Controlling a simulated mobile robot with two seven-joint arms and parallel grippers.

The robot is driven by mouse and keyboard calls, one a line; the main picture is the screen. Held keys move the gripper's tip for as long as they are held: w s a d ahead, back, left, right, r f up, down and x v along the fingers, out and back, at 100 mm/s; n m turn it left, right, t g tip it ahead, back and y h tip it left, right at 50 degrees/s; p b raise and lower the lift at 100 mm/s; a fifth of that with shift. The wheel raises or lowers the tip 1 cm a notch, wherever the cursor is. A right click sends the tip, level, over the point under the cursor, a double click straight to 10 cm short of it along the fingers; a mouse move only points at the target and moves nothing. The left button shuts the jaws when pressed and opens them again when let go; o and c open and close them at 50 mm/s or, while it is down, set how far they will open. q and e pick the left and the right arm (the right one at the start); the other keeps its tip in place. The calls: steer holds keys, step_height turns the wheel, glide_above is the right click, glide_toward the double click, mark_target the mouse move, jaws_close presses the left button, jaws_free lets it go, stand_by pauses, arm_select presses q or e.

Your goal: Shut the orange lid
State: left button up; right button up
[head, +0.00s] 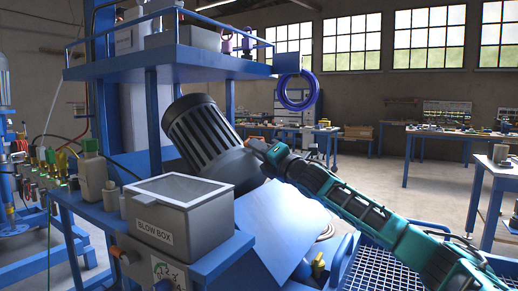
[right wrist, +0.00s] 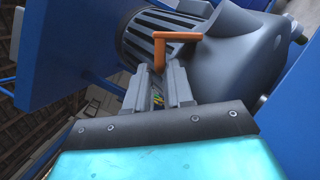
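An orange bent bar (right wrist: 178,36) shows in the right wrist view, in front of a dark grey ribbed motor housing; I cannot tell whether it is the lid itself or its handle. It also shows as a small orange piece (head: 257,144) beside the motor in the head view. My right gripper (right wrist: 161,72) has its fingertips at the bar's short leg, with only a narrow gap between the fingers that matches the leg's width. In the head view my right gripper (head: 270,150) reaches in from the right to the bar. My left gripper is in neither view.
The ribbed motor (head: 203,135) leans behind the fingertips. A grey box (head: 178,208) marked "BLOW BOX" stands at the front left, near a tilted blue panel (head: 275,225). A blue shelf frame (head: 165,64) rises at the left. A blue crate (head: 375,270) lies below my right arm.

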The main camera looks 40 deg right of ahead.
steer(key=shift+c, duration=0.3)
jaws_close()
